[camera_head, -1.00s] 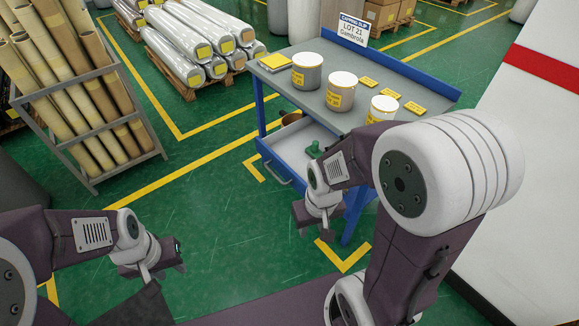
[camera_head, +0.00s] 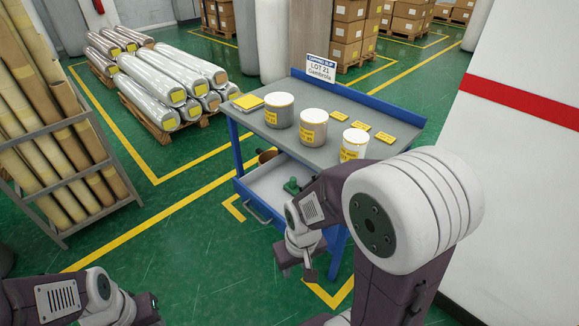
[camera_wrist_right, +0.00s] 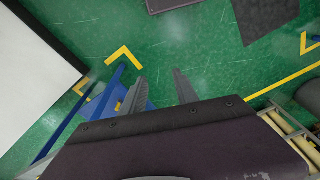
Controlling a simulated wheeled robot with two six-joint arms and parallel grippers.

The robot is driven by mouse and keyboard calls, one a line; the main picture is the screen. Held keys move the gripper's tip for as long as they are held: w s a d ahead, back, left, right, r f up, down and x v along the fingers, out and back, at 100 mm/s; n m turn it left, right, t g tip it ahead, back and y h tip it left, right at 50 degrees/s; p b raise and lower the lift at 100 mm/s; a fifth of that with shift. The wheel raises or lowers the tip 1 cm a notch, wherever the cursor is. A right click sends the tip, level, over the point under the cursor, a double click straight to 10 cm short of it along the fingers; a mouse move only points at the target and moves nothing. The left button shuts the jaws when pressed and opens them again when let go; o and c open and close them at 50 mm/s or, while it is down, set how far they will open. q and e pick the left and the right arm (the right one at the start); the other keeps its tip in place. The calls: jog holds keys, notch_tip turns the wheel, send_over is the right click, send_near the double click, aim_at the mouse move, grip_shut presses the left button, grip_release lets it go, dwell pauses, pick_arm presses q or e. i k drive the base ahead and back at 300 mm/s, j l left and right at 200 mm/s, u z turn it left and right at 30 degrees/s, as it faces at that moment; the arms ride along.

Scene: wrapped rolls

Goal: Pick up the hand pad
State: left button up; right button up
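A small green object (camera_head: 292,186) sits in the pale open tray (camera_head: 268,188) below, beside a brown roll (camera_head: 267,155) that is partly hidden. I cannot tell for certain which is the hand pad. My right gripper (camera_head: 297,272) hangs in front of the cart, lower than the tray. In the right wrist view its two fingers (camera_wrist_right: 160,92) are apart with nothing between them. My left gripper (camera_head: 150,310) is cut off at the bottom left.
Three labelled white-lidded tubs (camera_head: 313,126), several yellow cards (camera_head: 357,137) and a sign (camera_head: 320,68) stand on the cart. A rack of brown rolls (camera_head: 65,140) is at left, wrapped rolls (camera_head: 165,85) behind. A white wall (camera_head: 520,160) is at right. Green floor is open between rack and cart.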

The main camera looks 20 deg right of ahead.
aim_at(291, 187)
jog(key=i+j+z, duration=0.2)
jog(key=i, duration=0.3)
jog(key=i+j+z, duration=0.2)
jog(key=i, duration=0.3)
jog(key=i+j+z, duration=0.2)
jog(key=i, duration=0.3)
jog(key=j, duration=0.1)
